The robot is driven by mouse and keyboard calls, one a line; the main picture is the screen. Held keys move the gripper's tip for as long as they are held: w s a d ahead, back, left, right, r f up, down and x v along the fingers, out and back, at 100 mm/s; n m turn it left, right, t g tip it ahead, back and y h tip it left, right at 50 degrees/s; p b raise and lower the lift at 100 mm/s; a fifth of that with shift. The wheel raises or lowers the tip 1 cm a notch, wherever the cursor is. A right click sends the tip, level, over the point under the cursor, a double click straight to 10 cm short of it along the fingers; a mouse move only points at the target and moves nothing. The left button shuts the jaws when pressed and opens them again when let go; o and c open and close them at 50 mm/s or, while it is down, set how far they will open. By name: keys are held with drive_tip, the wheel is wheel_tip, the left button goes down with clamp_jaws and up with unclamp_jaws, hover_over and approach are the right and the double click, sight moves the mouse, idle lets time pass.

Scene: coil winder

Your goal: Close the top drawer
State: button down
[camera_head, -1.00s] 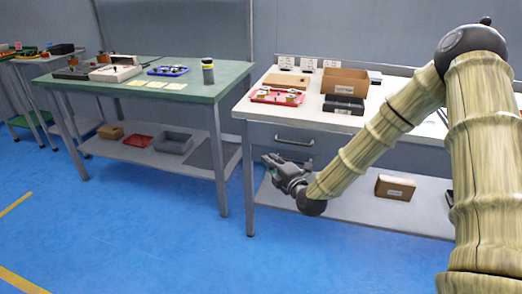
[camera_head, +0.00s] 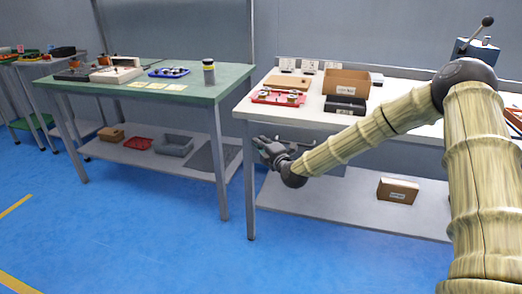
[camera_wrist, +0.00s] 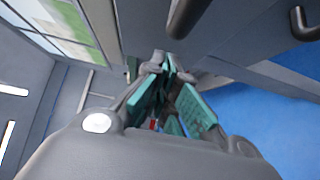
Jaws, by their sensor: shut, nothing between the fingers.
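A grey drawer unit (camera_head: 302,131) hangs under the white-topped table. My gripper (camera_head: 262,145) is in front of it near the table's left leg, below the tabletop edge, and with my forearm hides most of the drawer fronts. In the wrist view, the teal-padded fingers (camera_wrist: 168,72) are together and empty. A dark bar handle (camera_wrist: 188,16) shows just beyond the fingertips, and a second dark handle (camera_wrist: 304,22) shows at the upper right. I cannot tell whether the fingers touch a drawer, which handle is the top drawer's, or how far that drawer is out.
The white table (camera_head: 288,110) carries a red tray (camera_head: 278,97), a cardboard box (camera_head: 347,83) and a black box (camera_head: 345,105). A small carton (camera_head: 397,190) sits on its lower shelf. A green table (camera_head: 120,88) stands left. The blue floor in front is clear.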

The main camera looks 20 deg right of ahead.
sight(267, 135)
drive_tip(key=shift+w+d, duration=0.3)
drive_tip(key=shift+w, duration=0.15)
drive_tip(key=shift+w+a+f+p, duration=0.1)
drive_tip(key=shift+w+f+p, duration=0.05)
drive_tip(key=shift+f+p, duration=0.15)
drive_tip(key=shift+w+d+f+p, duration=0.2)
drive_tip(key=shift+w+d+p, duration=0.05)
drive_tip(key=shift+w+p, duration=0.15)
drive_tip(key=w+d, duration=0.1)
drive_tip(key=w+d+r+p, duration=0.1)
drive_tip(key=shift+w+d, duration=0.15)
drive_tip(key=shift+w, duration=0.25)
drive_tip(key=shift+w+d+r, duration=0.1)
drive_tip(key=shift+d+r, duration=0.05)
drive_tip(key=shift+r, duration=0.05)
drive_tip(key=shift+r, duration=0.1)
idle(0.4)
